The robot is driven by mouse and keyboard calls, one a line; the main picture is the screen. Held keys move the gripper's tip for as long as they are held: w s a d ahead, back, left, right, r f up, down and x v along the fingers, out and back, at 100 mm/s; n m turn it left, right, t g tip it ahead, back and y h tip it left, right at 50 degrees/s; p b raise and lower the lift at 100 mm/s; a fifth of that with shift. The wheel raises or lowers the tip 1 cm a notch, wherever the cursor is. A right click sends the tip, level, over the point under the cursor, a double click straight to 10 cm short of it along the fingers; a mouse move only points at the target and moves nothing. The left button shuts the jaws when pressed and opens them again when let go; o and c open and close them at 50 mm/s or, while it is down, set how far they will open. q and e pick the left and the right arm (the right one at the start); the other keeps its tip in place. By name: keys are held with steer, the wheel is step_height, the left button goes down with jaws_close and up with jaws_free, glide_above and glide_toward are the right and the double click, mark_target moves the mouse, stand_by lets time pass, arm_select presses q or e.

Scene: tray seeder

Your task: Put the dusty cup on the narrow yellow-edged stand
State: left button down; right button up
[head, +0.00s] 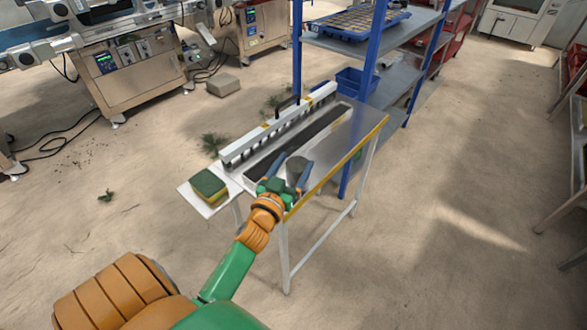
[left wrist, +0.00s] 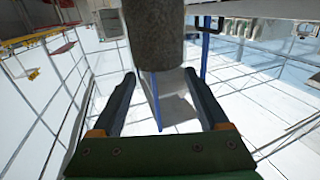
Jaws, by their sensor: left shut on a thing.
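The dusty cup (head: 297,172) is dull, mottled grey. My left gripper (head: 296,162) is shut on it, with one finger on each side. In the left wrist view the cup (left wrist: 155,35) shows between and beyond the fingertips (left wrist: 160,74). The narrow stand (head: 352,132) has a metal top, a yellow edge on its near right side and pale legs. The cup appears over the near end of the stand's top. I cannot tell whether it touches the top. My right gripper is not in view.
A long seeder bar (head: 279,124) with a black handle runs along the stand's far left side, beside a dark slot. A green and yellow sponge (head: 208,186) lies on a plate at the left end. A blue-post shelf (head: 384,58) stands close behind.

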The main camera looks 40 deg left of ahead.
arm_select(q)
steer(key=shift+f, duration=0.2)
jaws_free()
steer(key=shift+r, duration=0.15)
